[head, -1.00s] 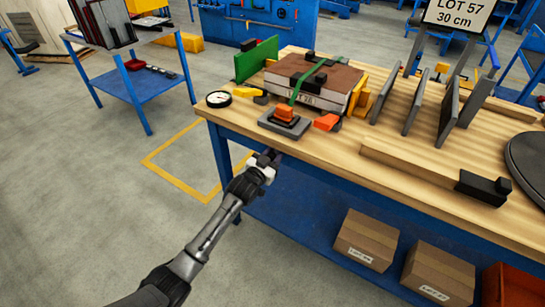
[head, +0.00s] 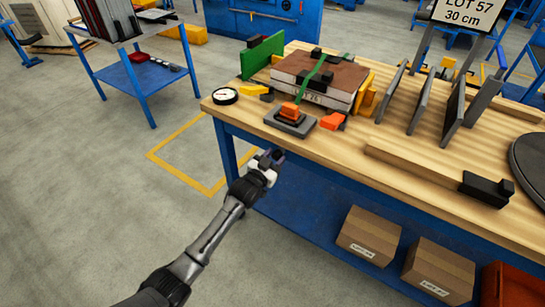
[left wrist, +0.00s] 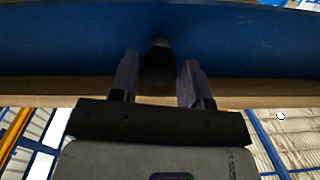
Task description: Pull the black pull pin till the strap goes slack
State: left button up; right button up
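A black knob (left wrist: 158,64), which looks like the pull pin, sticks out from the blue face in the left wrist view. My left gripper (head: 274,156) is at the bench's front edge, below the top. In the left wrist view its two fingers (left wrist: 158,80) are apart, one on each side of the knob, with gaps visible. In the head view the gripper mostly hides the knob. The green strap (head: 314,77) runs over the brown-topped panel stack (head: 335,74) and looks taut. My right gripper is not in view.
On the wooden bench (head: 345,135) are a round gauge (head: 225,96), an orange-topped grey device (head: 290,119) and an orange wedge (head: 332,121). Grey upright plates (head: 420,103) stand to the right. Cardboard boxes (head: 369,234) sit on the lower shelf. The floor left of my arm is clear.

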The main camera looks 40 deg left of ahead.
pick_arm(q)
jog(key=shift+o, duration=1.3)
jog(key=shift+s, duration=0.3)
jog(key=s+p, duration=0.5)
jog(key=s, duration=0.8)
jog(key=shift+s+d, duration=0.15)
jog(key=shift+d, duration=0.2)
